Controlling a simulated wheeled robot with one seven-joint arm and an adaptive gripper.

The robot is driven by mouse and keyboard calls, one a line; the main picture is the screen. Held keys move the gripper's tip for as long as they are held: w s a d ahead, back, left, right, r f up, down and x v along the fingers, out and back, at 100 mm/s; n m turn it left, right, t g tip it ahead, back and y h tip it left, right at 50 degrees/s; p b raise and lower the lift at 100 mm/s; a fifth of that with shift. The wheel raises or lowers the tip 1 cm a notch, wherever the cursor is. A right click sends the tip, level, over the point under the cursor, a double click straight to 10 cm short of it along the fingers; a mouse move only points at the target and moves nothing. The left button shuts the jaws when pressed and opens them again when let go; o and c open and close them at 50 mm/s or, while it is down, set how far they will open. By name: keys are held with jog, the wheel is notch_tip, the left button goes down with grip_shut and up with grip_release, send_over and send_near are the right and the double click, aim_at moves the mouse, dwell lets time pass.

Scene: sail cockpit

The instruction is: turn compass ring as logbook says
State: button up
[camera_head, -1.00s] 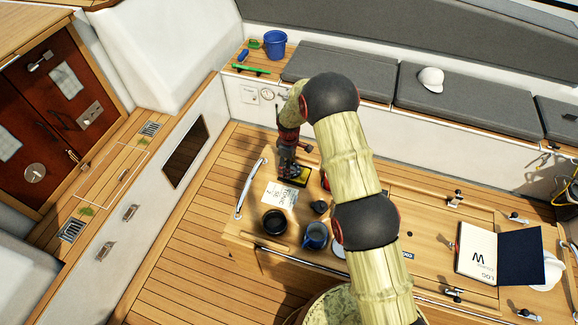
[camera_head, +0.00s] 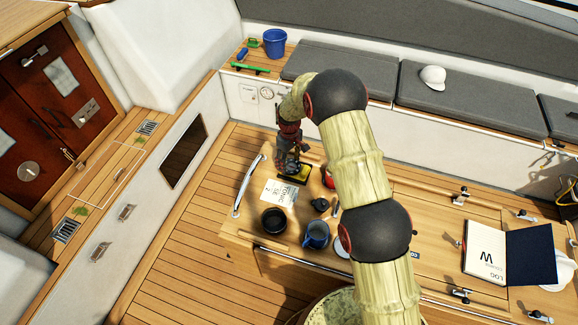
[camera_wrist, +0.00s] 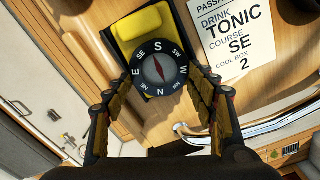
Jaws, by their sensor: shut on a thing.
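The compass (camera_wrist: 160,68) is a round black dial with white letters and a red needle. In the wrist view S is at its top, N at the bottom, E left and W right. My gripper (camera_wrist: 160,85) has its fingers at the left and right of the ring and is shut on it. In the head view my gripper (camera_head: 289,160) is over the yellow and black base (camera_head: 295,174) on the table and hides most of the compass. The logbook (camera_head: 484,249) lies open at right, its white page showing a large W and "LOG".
A paper note (camera_head: 279,191) beside the compass reads "TONIC", "COURSE SE" and "2". A black bowl (camera_head: 273,219), a blue mug (camera_head: 316,235) and a small dark object (camera_head: 320,204) stand close by. A metal rail (camera_head: 249,184) runs along the table's left edge.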

jog(key=m+b, duration=0.1)
jog(key=m, duration=0.1)
jog(key=m+b, duration=0.2)
jog(key=shift+w+d+f+m, duration=0.1)
jog(key=shift+w+d+m, duration=0.1)
jog(key=shift+m, duration=0.1)
jog(key=shift+d+m+b, duration=0.15)
jog(key=shift+m+b, duration=1)
jog(key=shift+m, duration=0.85)
jog(key=o, duration=1.1)
